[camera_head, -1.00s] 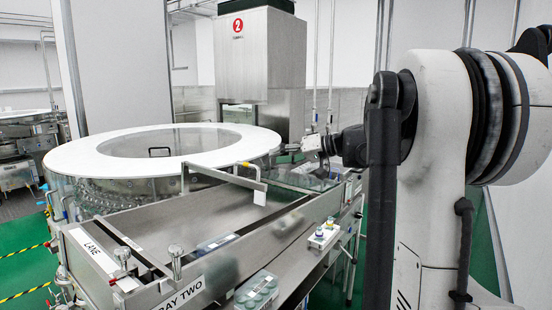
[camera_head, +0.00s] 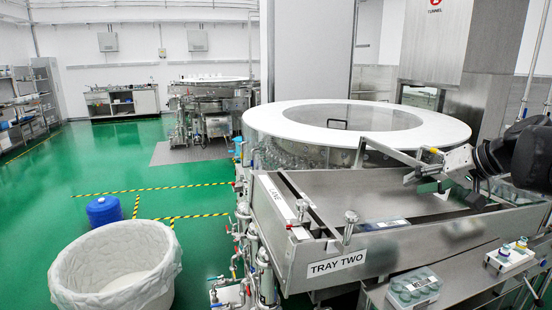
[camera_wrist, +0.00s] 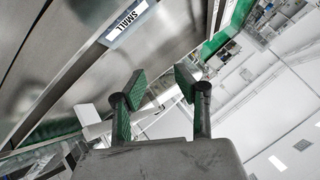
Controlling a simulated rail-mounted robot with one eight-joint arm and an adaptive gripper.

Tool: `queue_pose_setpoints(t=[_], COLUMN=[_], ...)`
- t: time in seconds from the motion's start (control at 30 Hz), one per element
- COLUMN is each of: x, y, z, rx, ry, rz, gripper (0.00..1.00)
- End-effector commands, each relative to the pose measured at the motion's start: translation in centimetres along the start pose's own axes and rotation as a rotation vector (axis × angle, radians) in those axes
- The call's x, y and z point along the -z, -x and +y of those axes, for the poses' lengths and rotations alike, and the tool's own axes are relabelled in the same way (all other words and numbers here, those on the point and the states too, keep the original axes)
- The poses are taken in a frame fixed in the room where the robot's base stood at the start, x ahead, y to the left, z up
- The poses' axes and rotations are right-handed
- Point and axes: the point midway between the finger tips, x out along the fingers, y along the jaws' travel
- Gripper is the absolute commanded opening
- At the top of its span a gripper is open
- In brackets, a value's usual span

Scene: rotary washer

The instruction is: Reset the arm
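My gripper (camera_head: 428,168) is at the right of the head view, above the steel tray surface and in front of the round washer. In the wrist view my gripper (camera_wrist: 157,88) shows two dark fingers with green pads, spread apart with nothing between them. The rotary washer (camera_head: 455,132) has a white ring top with a clear middle. The steel tray (camera_head: 345,185) labelled TRAY TWO lies in front of it, below my gripper. In the wrist view a steel surface carries a SMALL label (camera_wrist: 128,24).
A clear box of round vials (camera_head: 413,287) and a small white holder with bottles (camera_head: 510,255) stand on the lower shelf at the right. A lined white bin (camera_head: 115,265) and a blue drum (camera_head: 103,211) stand on the green floor at left, with open floor behind.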

Motion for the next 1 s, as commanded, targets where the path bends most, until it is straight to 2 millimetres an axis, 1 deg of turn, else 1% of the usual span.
queue_pose_setpoints(t=[0.03, 0.1, 0.27, 0.3, 0.43, 0.6, 0.7, 0.8, 0.9, 1.0], x=[-2.4, -5.1, -11.5, -13.1, -18.1, -24.2, -27.3, -29.6, -31.1, -31.9], y=[-0.6, -1.2, -1.9, -2.0, -2.1, -2.1, -2.1, -2.0, -2.0, -2.0], z=[-1.3, -2.5, -4.4, -4.7, -5.2, -5.1, -4.7, -4.1, -3.7, -3.4], rx=[-0.026, -0.068, -0.166, -0.19, -0.266, -0.357, -0.403, -0.438, -0.461, -0.474], ry=[0.011, 0.024, 0.062, 0.073, 0.118, 0.187, 0.231, 0.268, 0.295, 0.311], rz=[-0.026, -0.055, -0.105, -0.113, -0.133, -0.136, -0.128, -0.115, -0.102, -0.095], gripper=[0.3, 0.3, 0.3, 0.3, 0.3, 0.3, 0.3, 0.3, 0.3, 0.3])
